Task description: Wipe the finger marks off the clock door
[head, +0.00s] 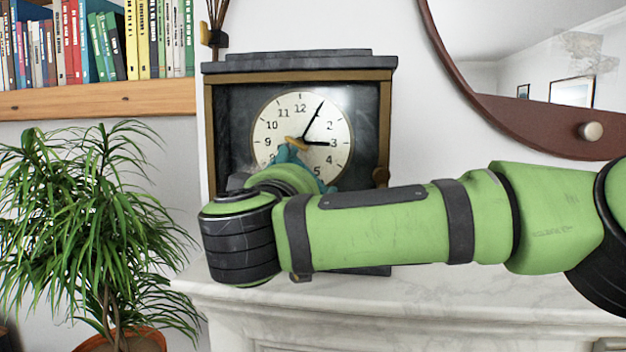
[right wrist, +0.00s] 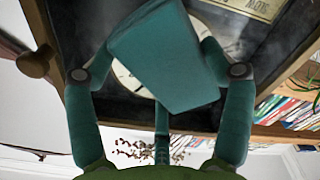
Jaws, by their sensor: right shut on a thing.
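The clock (head: 300,64) stands on the mantel, with a dark case, a brown-framed glass door (head: 232,125) and a round white dial (head: 318,155). Pale haze shows on the glass at the dial's upper right; single finger marks cannot be made out. My right gripper (head: 290,155) is in front of the dial's lower left, partly hidden by its own wrist. In the right wrist view its teal fingers are shut on a teal block-like pad (right wrist: 165,58), close to the glass. Whether the pad touches the glass is unclear. My left gripper is not in view.
A door knob (head: 381,177) sits at the clock's right edge. A potted plant (head: 95,220) stands at left, below a shelf (head: 100,100) of books. A round wood-framed mirror (head: 470,95) hangs at right. The marble mantel (head: 450,285) has bare room right of the clock.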

